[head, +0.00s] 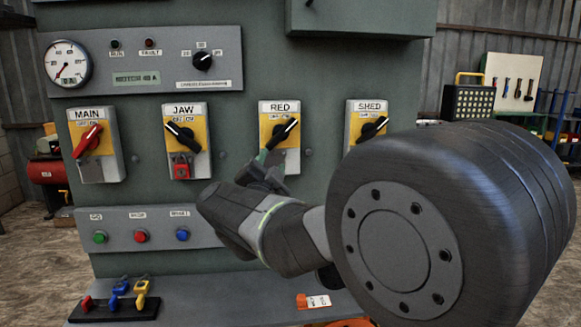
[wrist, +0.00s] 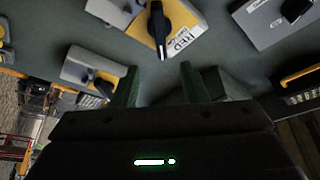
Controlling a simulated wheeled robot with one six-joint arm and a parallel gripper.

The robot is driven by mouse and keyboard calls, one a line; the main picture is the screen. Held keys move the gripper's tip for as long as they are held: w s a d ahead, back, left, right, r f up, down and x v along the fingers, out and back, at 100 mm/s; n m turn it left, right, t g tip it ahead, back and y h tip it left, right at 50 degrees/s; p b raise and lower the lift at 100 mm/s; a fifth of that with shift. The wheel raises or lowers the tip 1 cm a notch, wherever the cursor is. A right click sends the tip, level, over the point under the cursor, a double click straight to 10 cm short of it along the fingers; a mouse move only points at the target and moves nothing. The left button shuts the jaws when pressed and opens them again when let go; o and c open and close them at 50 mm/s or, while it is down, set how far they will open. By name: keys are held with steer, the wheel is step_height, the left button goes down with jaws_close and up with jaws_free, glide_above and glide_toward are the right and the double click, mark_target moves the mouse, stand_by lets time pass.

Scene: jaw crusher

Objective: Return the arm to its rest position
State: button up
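My gripper (head: 262,165) is in front of the panel, just below the lower part of the RED switch box (head: 279,158). In the wrist view its two green fingers (wrist: 160,78) stand apart with nothing visible between them, so it is open and empty. A switch with a black handle (wrist: 157,30) on a yellow plate lies just beyond the fingertips, apart from them as far as I can see. In the head view my arm reaches in from the right and covers the lower part of the SHED switch box (head: 354,118).
The MAIN switch (head: 100,168) has a red handle. The JAW switch (head: 200,165) carries a red padlock (head: 181,168). Below are push buttons (head: 141,236), a rack of coloured padlocks (head: 120,305) and an orange-and-white tag (head: 318,301) on the ledge. A gauge (head: 67,64) sits upper left.

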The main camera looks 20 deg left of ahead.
mark_target(282, 135)
steer(key=p+x, duration=0.1)
steer(key=x, duration=1.3)
steer(key=shift+r+p, duration=0.15)
steer(key=shift+p, duration=0.25)
steer(key=shift+s, duration=0.15)
steer(key=shift+s+d, duration=0.1)
steer(key=b+v, duration=0.2)
steer(key=v, duration=1.1)
steer(key=x, duration=0.4)
steer(key=p+x, duration=0.1)
steer(key=x, duration=0.8)
steer(key=shift+w+f, duration=0.2)
steer(key=shift+w, duration=0.05)
steer(key=shift+f+n+y, duration=0.15)
steer(key=shift+n+y, duration=0.25)
steer(key=shift+n, duration=0.5)
steer(key=shift+s+n+y+b, duration=0.15)
steer(key=shift+n+y+b, duration=0.45)
steer(key=shift+n, duration=0.6)
steer(key=n+y, duration=0.1)
steer(key=n, duration=0.1)
steer(key=n+y, duration=0.1)
steer(key=n, duration=0.2)
steer(key=shift+r+y, duration=0.25)
steer(key=shift+y, duration=0.15)
steer(key=shift+n, duration=0.3)
